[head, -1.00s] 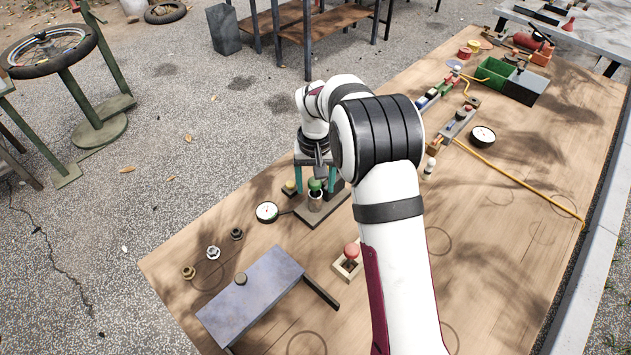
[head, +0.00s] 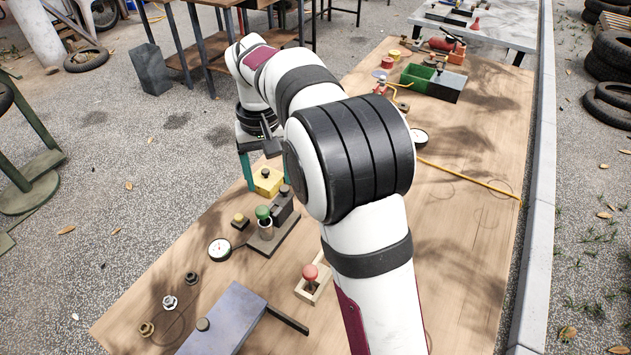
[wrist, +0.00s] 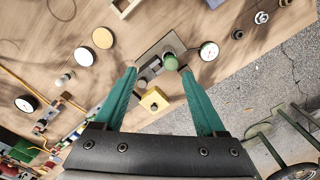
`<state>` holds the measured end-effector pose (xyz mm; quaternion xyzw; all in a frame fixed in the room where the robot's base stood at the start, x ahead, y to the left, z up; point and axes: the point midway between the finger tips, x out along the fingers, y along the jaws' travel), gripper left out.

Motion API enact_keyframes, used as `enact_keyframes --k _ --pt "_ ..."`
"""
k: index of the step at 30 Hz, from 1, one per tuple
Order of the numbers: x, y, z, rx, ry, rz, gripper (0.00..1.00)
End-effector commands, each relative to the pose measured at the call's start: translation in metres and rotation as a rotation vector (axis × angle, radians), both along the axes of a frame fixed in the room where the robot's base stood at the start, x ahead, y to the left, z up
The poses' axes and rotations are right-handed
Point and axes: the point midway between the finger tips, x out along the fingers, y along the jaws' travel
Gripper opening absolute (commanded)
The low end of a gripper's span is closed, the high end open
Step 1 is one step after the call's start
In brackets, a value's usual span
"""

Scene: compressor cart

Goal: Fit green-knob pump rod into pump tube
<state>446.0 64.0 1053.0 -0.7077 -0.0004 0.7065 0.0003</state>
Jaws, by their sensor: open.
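The green-knob pump rod (head: 263,212) stands upright in the short pump tube (head: 266,231) on a dark base plate; only its knob and a little of the rod show above the tube. In the wrist view the green knob (wrist: 171,63) lies ahead between the directions of the two fingertips and hides most of the tube. My gripper (head: 264,170) is open and empty, with teal fingers spread. It is raised above the table, apart from the knob and beyond it in the head view. It also shows in the wrist view (wrist: 158,73), with nothing between the fingers.
A yellow block (head: 268,181) with a dark knob is close below my gripper. A dark block (head: 282,203) shares the base plate. A gauge (head: 220,249), a red-knob piece (head: 310,272) in a wooden holder and a grey-blue panel (head: 222,320) stand nearer.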

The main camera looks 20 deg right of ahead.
Motion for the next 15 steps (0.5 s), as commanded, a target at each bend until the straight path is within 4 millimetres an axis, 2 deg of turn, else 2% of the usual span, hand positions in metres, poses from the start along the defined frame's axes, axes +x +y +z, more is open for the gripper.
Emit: enact_keyframes --k 6,12,15 --pt "-0.041 -0.032 0.034 0.000 -0.002 -0.002 0.73" --pt "-0.079 -0.054 0.055 0.002 0.000 -0.002 0.73" --pt "-0.092 -0.060 0.061 0.002 0.000 -0.001 0.73"
